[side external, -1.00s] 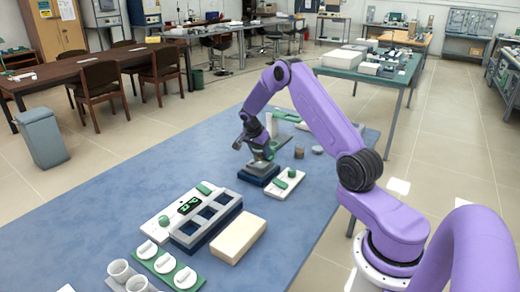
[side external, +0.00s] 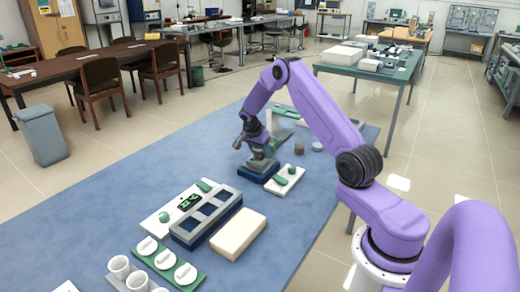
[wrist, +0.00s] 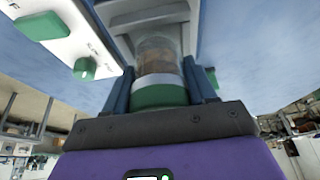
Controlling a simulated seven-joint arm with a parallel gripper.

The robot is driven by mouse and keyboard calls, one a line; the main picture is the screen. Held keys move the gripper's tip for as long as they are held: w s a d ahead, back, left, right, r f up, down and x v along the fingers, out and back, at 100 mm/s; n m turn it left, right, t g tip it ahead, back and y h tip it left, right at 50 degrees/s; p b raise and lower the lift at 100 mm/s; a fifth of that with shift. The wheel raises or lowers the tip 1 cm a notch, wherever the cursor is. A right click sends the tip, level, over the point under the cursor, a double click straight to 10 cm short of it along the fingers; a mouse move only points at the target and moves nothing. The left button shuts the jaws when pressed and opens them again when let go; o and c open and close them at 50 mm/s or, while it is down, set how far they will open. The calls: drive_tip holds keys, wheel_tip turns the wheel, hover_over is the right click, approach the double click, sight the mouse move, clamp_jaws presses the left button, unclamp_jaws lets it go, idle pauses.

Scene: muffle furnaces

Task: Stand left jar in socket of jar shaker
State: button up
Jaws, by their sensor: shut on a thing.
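My gripper (side external: 260,153) is over the jar shaker, a small device with a dark blue base (side external: 258,178) and grey top at the middle of the blue table. In the wrist view, my gripper (wrist: 162,92) is shut on a clear jar (wrist: 158,50) with brown contents and a white and green band at the end near me. The jar's far end is at the shaker's grey socket part (wrist: 150,14). I cannot tell whether it is seated. The shaker's white panel (wrist: 68,38) with a green knob and a green button is beside it.
A grey rack with dark square openings (side external: 206,215) and a beige block (side external: 238,234) are on the near table. White cups (side external: 120,267) and a green tray with white lids (side external: 167,262) are nearer. A brown cylinder (side external: 299,148) and grey disc (side external: 317,146) lie beyond the shaker.

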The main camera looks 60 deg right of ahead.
drive_tip(key=shift+f, duration=0.35)
drive_tip(key=o, duration=1.4)
drive_tip(key=shift+r, duration=0.1)
drive_tip(key=shift+r, duration=3.95)
